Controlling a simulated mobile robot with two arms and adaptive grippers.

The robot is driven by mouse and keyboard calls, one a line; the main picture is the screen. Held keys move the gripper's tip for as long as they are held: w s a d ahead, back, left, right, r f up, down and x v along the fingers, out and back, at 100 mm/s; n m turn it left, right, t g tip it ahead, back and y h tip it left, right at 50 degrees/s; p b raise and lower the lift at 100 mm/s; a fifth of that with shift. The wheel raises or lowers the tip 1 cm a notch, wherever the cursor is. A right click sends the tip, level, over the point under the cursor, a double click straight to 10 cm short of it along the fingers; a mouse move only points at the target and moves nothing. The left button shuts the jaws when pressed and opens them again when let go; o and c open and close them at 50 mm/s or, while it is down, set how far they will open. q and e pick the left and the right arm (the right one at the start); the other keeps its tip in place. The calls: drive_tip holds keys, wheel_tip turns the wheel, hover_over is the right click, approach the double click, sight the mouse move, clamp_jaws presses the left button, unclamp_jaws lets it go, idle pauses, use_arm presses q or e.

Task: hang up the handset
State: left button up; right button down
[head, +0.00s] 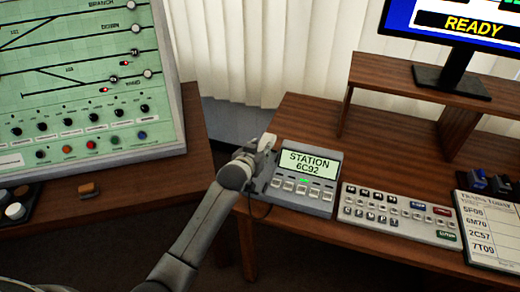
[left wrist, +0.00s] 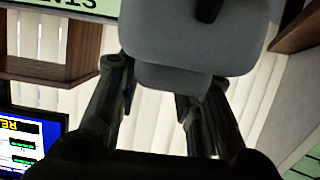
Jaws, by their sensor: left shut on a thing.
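The phone unit (head: 328,199) with a lit screen reading "STATION 6C92" sits at the left end of the right-hand desk. My left gripper (head: 255,160) is at the unit's left side, shut on the grey handset (left wrist: 185,45). In the left wrist view, the handset's pale rounded body lies between the two dark fingers of the gripper (left wrist: 160,85). In the head view my gripper and wrist mostly cover the handset. Whether it touches its rest cannot be told. My right gripper is out of view.
A button panel (head: 350,221) and a paper list (head: 476,249) lie right of the phone. A monitor (head: 460,25) stands on a raised wooden shelf (head: 385,72) behind. A green track-diagram panel (head: 75,95) stands on the left desk. A gap separates the desks.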

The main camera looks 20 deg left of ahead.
use_arm(q)
wheel_tip(320, 180, down, 6)
drive_tip(key=b, duration=0.5)
drive_tip(key=shift+b, duration=0.3)
drive_tip(key=shift+f, duration=0.25)
drive_tip(key=shift+f+p, duration=0.25)
drive_tip(key=shift+p, duration=0.05)
drive_tip(key=shift+c, duration=0.2)
drive_tip(key=o, duration=1.2)
drive_tip(key=shift+o, duration=0.2)
